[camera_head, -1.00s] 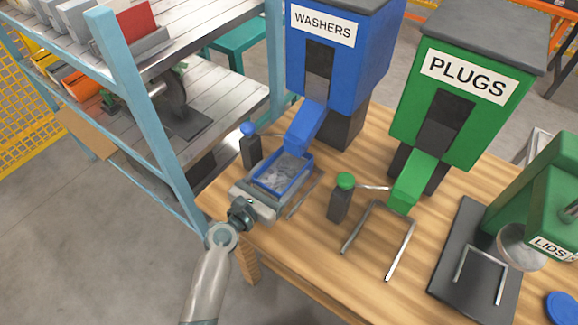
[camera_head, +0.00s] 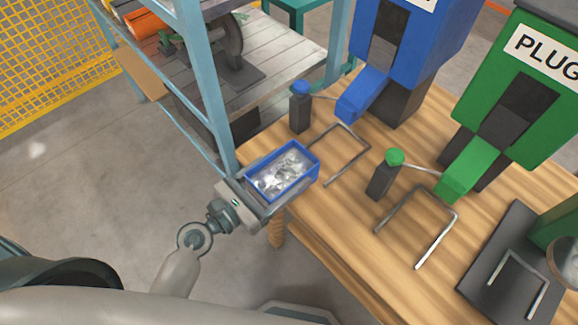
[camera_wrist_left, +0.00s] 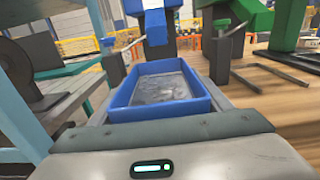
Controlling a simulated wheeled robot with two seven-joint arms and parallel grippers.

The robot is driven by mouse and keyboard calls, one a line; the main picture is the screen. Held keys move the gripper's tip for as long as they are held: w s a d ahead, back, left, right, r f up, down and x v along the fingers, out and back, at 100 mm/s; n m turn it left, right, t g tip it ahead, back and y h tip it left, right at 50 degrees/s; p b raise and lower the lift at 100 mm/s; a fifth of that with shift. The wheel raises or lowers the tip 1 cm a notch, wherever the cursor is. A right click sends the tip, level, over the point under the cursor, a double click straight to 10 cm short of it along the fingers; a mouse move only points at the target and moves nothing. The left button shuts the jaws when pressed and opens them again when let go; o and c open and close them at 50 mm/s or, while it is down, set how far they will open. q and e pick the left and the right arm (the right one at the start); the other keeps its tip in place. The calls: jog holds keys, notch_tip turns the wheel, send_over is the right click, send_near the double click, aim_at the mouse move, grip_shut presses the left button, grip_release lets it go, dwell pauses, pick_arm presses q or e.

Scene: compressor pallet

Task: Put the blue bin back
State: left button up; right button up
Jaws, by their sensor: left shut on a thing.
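The blue bin (camera_head: 283,172) is a small open box with grey metal pieces inside. My left gripper (camera_head: 270,190) is shut on it and holds it level at the table's left front edge. In the left wrist view the bin (camera_wrist_left: 160,92) sits between the fingers, in front of the palm. The blue washers dispenser (camera_head: 408,40) with its chute (camera_head: 361,94) stands behind the bin, and a metal bracket (camera_head: 345,160) lies on the table under that chute. My right gripper is not in view.
A blue-topped post (camera_head: 300,108) and a green-topped post (camera_head: 384,175) stand on the wooden table (camera_head: 345,225). The green plugs dispenser (camera_head: 525,90) is to the right. A shelf rack with a light-blue upright (camera_head: 205,90) is close at left. Open floor lies at lower left.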

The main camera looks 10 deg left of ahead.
pick_arm(q)
jog(key=shift+r, duration=0.1)
dwell(0.3)
jog(key=w+a+r+n+t+y, duration=0.1)
jog(key=w+a+r, duration=0.3)
jog(key=a+r, duration=0.6)
jog(key=shift+w+a+r+y, duration=0.25)
jog(key=shift+r+y, duration=0.15)
jog(key=shift+r, duration=0.15)
jog(key=shift+a, duration=0.1)
